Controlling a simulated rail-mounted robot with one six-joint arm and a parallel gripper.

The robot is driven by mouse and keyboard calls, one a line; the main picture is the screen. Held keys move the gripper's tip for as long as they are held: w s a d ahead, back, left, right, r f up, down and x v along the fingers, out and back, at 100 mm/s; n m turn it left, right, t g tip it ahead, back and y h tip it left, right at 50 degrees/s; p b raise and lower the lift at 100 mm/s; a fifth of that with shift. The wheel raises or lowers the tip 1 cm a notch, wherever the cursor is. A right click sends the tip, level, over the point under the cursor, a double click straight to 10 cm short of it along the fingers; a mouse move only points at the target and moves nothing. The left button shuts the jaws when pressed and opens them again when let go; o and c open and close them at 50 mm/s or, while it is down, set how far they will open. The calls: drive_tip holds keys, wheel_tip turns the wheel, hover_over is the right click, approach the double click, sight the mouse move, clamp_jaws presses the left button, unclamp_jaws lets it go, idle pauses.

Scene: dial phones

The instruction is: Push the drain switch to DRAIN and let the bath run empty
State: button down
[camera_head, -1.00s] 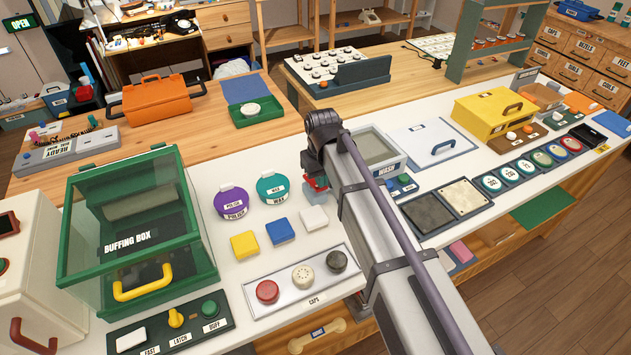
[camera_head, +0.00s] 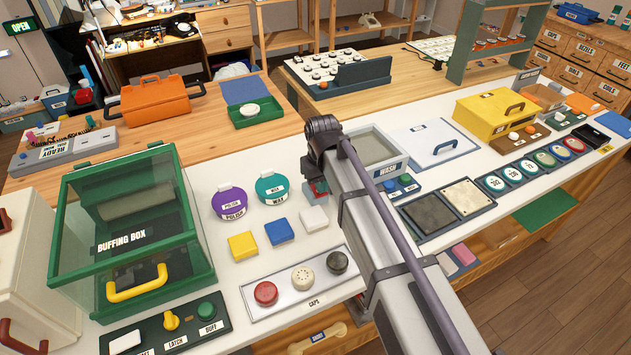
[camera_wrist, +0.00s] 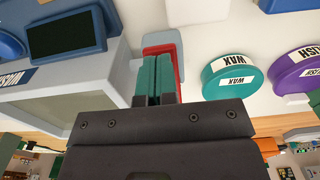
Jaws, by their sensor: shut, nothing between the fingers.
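The wash bath (camera_head: 375,150), a pale grey basin labelled WASH, stands right of my arm in the head view. Its corner and murky grey inside also show in the wrist view (camera_wrist: 60,115). My gripper (camera_wrist: 152,92) is shut and empty, its green fingertips over a grey block with a red rim (camera_wrist: 165,42) beside the bath. I cannot tell whether they touch. A dark panel in a blue-grey frame (camera_wrist: 62,33) sits left of the fingers. No DRAIN lettering is readable, so I cannot tell which part is the drain switch. The water level is unclear.
Teal WAX (camera_head: 272,188) and purple POLISH (camera_head: 231,203) pots stand left of my arm, with yellow, blue and white blocks in front. A blue knob (camera_head: 390,186) sits right of the arm. The green buffing box (camera_head: 130,235) is further left.

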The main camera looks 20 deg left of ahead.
drive_tip(key=shift+r, duration=0.15)
wheel_tip(320, 180, up, 4)
drive_tip(key=p, duration=0.4)
drive_tip(key=shift+r, duration=0.15)
drive_tip(key=shift+s+d, duration=0.15)
drive_tip(key=s+d+m, duration=0.2)
drive_tip(key=s+d, duration=0.2)
drive_tip(key=d, duration=0.7)
drive_tip(key=s+d+m, duration=0.3)
drive_tip(key=s+d, duration=0.1)
drive_tip(key=d, duration=0.7)
drive_tip(key=s+d+m, duration=0.3)
drive_tip(key=s+d, duration=0.1)
drive_tip(key=d, duration=0.7)
drive_tip(key=shift+s+d, duration=0.25)
drive_tip(key=shift+d, duration=0.05)
